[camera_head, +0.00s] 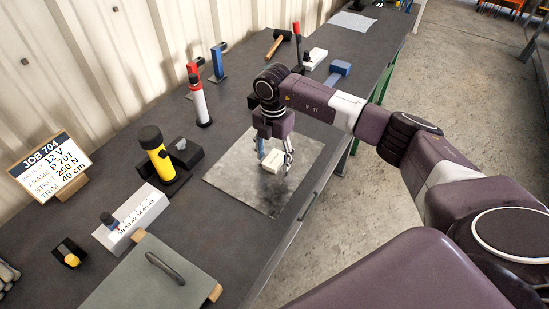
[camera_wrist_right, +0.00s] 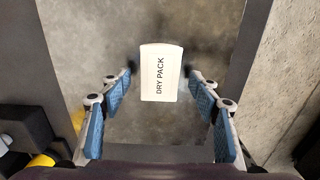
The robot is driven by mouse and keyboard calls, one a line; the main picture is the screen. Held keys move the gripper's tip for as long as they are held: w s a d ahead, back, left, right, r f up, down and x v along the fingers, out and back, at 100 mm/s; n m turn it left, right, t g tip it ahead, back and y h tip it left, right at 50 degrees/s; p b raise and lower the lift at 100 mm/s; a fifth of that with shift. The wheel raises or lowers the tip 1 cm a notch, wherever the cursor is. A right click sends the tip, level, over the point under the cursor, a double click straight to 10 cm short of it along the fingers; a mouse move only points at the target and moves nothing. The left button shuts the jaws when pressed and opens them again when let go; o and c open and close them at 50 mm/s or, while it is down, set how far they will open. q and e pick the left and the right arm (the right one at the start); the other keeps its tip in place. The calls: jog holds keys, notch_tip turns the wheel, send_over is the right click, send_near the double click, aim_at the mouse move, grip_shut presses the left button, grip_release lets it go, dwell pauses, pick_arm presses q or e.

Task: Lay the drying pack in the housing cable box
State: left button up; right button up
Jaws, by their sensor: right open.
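The drying pack (camera_head: 271,163) is a small off-white block on the grey metal sheet on the bench. In the right wrist view the pack (camera_wrist_right: 161,72) shows the words DRY PACK and lies between and beyond the fingertips. My right gripper (camera_head: 274,157) points down over the pack, with a finger to each side. In the right wrist view its blue-padded fingers (camera_wrist_right: 159,76) are open, with gaps on both sides of the pack. I cannot make out a housing cable box for certain. My left gripper is not in view.
A grey panel with a dark handle (camera_head: 148,284) rests on wooden blocks at the front left. A white numbered block (camera_head: 133,217), a yellow cylinder (camera_head: 157,155) and a red-and-white cylinder (camera_head: 200,105) stand left of the metal sheet (camera_head: 226,177). A JOB 704 sign (camera_head: 48,165) stands behind.

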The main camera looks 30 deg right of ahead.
aim_at(273, 160)
jog(key=shift+f, duration=0.15)
jog(key=shift+c, duration=0.3)
jog(key=c, duration=1.3)
jog(key=shift+r+b, duration=1.95)
jog(key=shift+r, duration=8.1)
